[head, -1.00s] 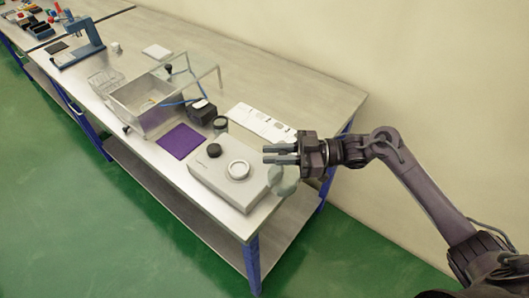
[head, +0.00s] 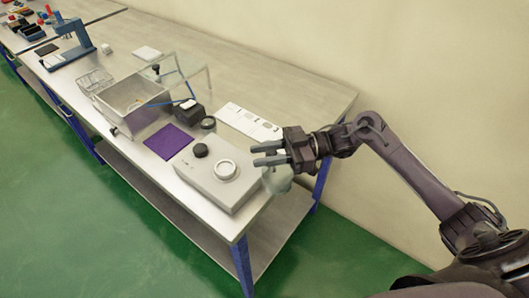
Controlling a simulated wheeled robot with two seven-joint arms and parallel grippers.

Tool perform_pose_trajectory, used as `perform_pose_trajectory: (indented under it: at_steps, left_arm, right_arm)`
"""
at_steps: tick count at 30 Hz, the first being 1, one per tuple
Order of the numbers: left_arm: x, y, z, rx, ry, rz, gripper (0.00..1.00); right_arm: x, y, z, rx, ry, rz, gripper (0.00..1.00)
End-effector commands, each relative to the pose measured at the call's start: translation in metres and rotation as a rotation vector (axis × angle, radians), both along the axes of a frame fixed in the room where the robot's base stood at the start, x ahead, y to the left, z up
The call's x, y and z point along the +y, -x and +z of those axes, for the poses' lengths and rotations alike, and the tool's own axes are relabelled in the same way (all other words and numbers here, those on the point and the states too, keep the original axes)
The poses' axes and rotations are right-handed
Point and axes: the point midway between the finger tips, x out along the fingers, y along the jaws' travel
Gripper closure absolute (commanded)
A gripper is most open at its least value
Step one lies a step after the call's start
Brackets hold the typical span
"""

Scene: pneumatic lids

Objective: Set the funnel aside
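A pale grey-green, translucent shape, which looks like the funnel (head: 278,181), is at the right front end of the table, beside the light grey box. My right gripper (head: 268,154) is just above it in the picture, pointing left. Its two fingers are apart with a gap between them, and I see nothing gripped. The upper part of the funnel is partly hidden by the gripper, so I cannot tell whether they touch. My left gripper is not in view.
The grey box (head: 207,185) has a round white ring (head: 225,170) and a black knob (head: 200,150) on top. A purple mat (head: 169,141), a clear-lidded bin (head: 130,97) and a white strip (head: 250,123) are nearby. The table's back right (head: 315,97) is clear.

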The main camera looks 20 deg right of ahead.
Motion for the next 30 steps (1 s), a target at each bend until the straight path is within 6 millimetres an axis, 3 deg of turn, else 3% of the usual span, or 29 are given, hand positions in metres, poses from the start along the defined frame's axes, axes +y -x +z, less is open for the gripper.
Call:
perform_pose_trajectory:
  at_steps: [8,21,30]
  left_arm:
    - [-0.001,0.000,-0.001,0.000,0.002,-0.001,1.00]
    - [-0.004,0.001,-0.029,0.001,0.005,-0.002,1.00]
    - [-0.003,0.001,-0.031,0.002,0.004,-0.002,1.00]
  right_arm:
    - [-0.002,0.000,0.000,-0.001,-0.001,-0.001,0.73]
    - [-0.065,0.009,-0.003,-0.001,0.003,-0.002,0.73]
    - [-0.077,0.011,0.000,-0.001,-0.001,0.000,0.73]
